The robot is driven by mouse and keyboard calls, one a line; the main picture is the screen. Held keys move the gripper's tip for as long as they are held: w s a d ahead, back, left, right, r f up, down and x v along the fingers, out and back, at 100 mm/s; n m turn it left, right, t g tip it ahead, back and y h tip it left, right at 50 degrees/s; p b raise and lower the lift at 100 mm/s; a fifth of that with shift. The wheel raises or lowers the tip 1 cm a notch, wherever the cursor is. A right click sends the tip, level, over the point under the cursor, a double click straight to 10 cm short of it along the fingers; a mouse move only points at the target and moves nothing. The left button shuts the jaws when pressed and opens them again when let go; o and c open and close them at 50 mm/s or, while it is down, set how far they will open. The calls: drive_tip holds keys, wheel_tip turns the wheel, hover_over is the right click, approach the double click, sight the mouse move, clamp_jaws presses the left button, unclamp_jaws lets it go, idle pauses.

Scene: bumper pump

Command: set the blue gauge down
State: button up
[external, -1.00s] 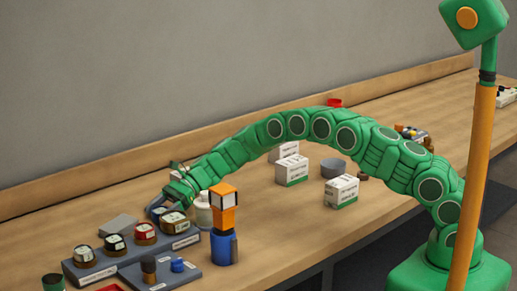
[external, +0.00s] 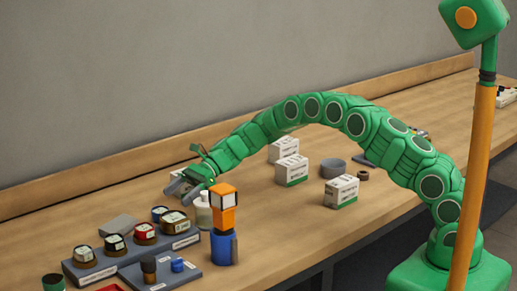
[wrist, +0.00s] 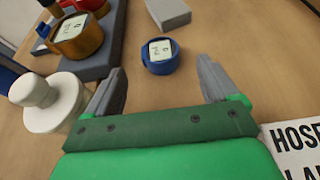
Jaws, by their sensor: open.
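The blue gauge (external: 159,213) stands upright on the bare wood behind the dark gauge rack (external: 105,262), and it also shows whole in the wrist view (wrist: 160,60), face up with a white dial. My gripper (external: 182,188) is open and empty, above and to the right of the gauge in the external view. In the wrist view, the gauge lies ahead of the spread fingers, apart from both. The rack holds several gauges, including a brass one (external: 175,222) and a red one (external: 145,231).
A white bottle (wrist: 50,105) stands close to my left finger in the wrist view. A grey block (external: 118,226) lies beyond the gauge. An orange-and-blue tool (external: 223,220) stands in front of the arm. White boxes (external: 291,168) stand to the right.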

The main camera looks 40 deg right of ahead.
drive_tip(key=shift+v, duration=1.85)
drive_tip(key=shift+s+d+r, duration=0.1)
drive_tip(key=shift+s+r, duration=0.05)
drive_tip(key=shift+r, duration=0.2)
drive_tip(key=s+d+r+n+g+h, duration=0.1)
drive_tip(key=s+d+r+n+h, duration=0.15)
drive_tip(key=s+r, duration=0.4)
drive_tip(key=s+d+r+n+g+h, duration=0.1)
drive_tip(key=s+d+r+n, duration=0.25)
drive_tip(key=s, duration=0.65)
drive_tip(key=s+d+r+n+g+h, duration=0.1)
drive_tip(key=s+d+r+n, duration=0.1)
drive_tip(key=s+r+n, duration=0.45)
drive_tip(key=s+d+n+h, duration=0.1)
drive_tip(key=s+d+h, duration=0.2)
drive_tip(key=s+d, duration=0.5)
drive_tip(key=s+d+f+n+h, duration=0.1)
drive_tip(key=s+d+n+h, duration=0.1)
drive_tip(key=s+d, duration=0.6)
drive_tip(key=s+d+n+t+h, duration=0.1)
drive_tip(key=s+d+h, duration=0.3)
drive_tip(key=s, duration=1.4)
drive_tip(key=d+n, duration=0.1)
drive_tip(key=d, duration=0.3)
drive_tip(key=shift+s+f, duration=0.2)
drive_tip(key=shift+f, duration=0.1)
drive_tip(key=shift+d+n, duration=0.15)
drive_tip(key=shift+n, duration=0.1)
